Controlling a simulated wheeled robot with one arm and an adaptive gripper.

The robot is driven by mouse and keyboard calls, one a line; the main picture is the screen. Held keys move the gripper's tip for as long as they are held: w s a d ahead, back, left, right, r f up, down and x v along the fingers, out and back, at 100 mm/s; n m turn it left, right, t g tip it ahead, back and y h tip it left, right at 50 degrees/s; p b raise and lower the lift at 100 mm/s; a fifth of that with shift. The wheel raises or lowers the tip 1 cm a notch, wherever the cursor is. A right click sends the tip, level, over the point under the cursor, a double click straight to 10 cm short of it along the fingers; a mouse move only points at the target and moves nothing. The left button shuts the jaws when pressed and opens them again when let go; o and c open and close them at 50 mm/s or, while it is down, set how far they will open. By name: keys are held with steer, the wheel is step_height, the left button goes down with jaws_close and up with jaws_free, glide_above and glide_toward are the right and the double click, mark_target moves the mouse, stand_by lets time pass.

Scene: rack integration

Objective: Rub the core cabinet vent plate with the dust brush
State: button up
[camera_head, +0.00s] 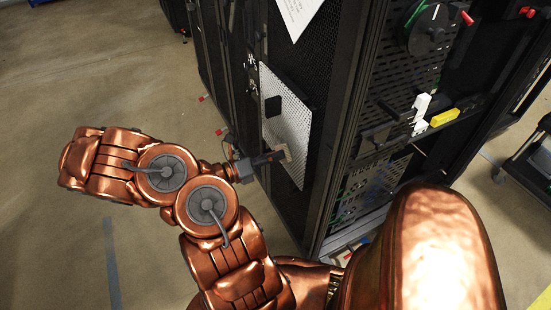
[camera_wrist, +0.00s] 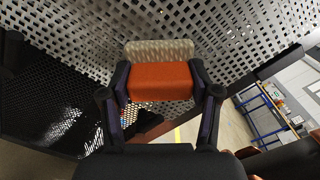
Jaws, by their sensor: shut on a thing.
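The vent plate (camera_head: 290,122) is a light perforated sheet on the side of the dark core cabinet (camera_head: 324,85). It fills much of the upper wrist view (camera_wrist: 230,40). The dust brush has an orange block (camera_wrist: 160,82) and a pale bristle pad (camera_wrist: 158,52). My gripper (camera_head: 266,159) is shut on the orange block, which sits between its two fingers in the wrist view (camera_wrist: 158,85). The bristles face the plate near its lower part and appear to be at its surface; I cannot tell whether they touch.
A dark patch (camera_head: 273,106) is on the plate's upper left. A white paper (camera_head: 298,14) is on the cabinet above. A cable reel (camera_head: 432,28) and a yellow item (camera_head: 444,117) are on the cabinet's right face. A cart (camera_head: 530,160) stands far right. Floor at left is clear.

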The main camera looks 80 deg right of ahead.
mark_target(268, 124)
steer(key=shift+w+d+p, duration=0.4)
steer(key=shift+w+d, duration=1.55)
steer(key=shift+d, duration=0.25)
steer(key=shift+w+d+p, duration=0.35)
steer(key=shift+w+d, duration=1.55)
steer(key=shift+d, duration=0.25)
steer(key=shift+w, duration=0.1)
steer(key=shift+d+r+p, duration=0.15)
steer(key=shift+r+p, duration=0.25)
steer(key=shift+r, duration=0.45)
steer(key=shift+s+a+r, duration=0.1)
steer(key=shift+s+a, duration=0.85)
steer(key=shift+a, duration=0.2)
steer(key=shift+s+a, duration=0.95)
steer(key=shift+a, duration=0.15)
steer(key=shift+s+a, duration=1.55)
steer(key=shift+s, duration=0.1)
steer(key=shift+s+a, duration=1.05)
steer(key=shift+a, duration=0.25)
steer(key=shift+s+a, duration=1.05)
steer(key=shift+a, duration=0.2)
steer(key=shift+p+v, duration=0.45)
steer(key=shift+v, duration=0.4)
steer(key=shift+p+v, duration=1)
steer(key=shift+v, duration=1.15)
